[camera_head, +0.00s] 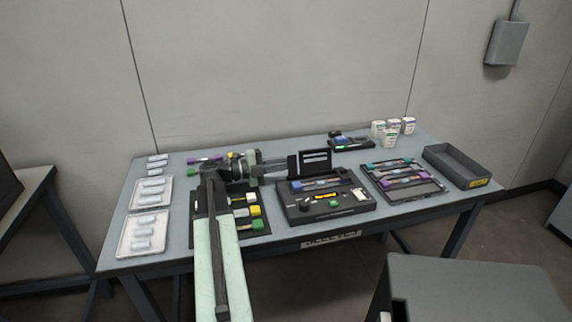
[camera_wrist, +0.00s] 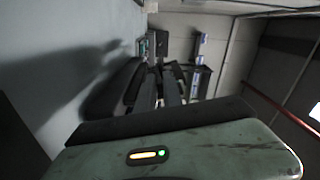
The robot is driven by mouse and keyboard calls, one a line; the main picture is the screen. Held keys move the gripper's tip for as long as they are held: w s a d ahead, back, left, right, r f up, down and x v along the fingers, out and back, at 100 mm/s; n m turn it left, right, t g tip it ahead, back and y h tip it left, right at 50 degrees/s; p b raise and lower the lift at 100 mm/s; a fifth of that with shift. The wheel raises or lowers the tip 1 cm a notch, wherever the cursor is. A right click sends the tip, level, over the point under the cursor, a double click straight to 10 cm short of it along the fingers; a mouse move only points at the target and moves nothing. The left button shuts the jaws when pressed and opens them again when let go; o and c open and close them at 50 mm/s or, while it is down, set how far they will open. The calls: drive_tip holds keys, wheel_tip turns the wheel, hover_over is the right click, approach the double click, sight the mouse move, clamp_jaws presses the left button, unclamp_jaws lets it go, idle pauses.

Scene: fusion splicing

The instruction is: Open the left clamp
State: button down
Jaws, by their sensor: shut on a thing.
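The splicer (camera_head: 340,206) is a dark box on the workbench, with a black upright panel (camera_head: 316,160) at its back left. My gripper (camera_head: 286,164) reaches in from the left, and its fingertips are at the left edge of that panel. In the wrist view the dark fingers (camera_wrist: 170,86) are close together. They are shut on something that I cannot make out. The left clamp cannot be told apart in either view; the fingers and panel may cover it. A blue part and a yellow-orange display show on the splicer's top.
A tray of purple and teal holders (camera_head: 431,186) and an empty grey bin (camera_head: 452,168) lie to the right. White bottles (camera_head: 378,130) stand at the back. Trays of white rolls (camera_head: 130,247) lie at left. A mat with coloured-handled tools (camera_head: 262,231) is under my arm.

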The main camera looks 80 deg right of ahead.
idle(0.3)
drive_tip(key=c, duration=1.5)
unclamp_jaws()
drive_tip(key=v, duration=0.7)
drive_tip(key=shift+w+a, duration=0.2)
drive_tip(key=shift+w, duration=0.1)
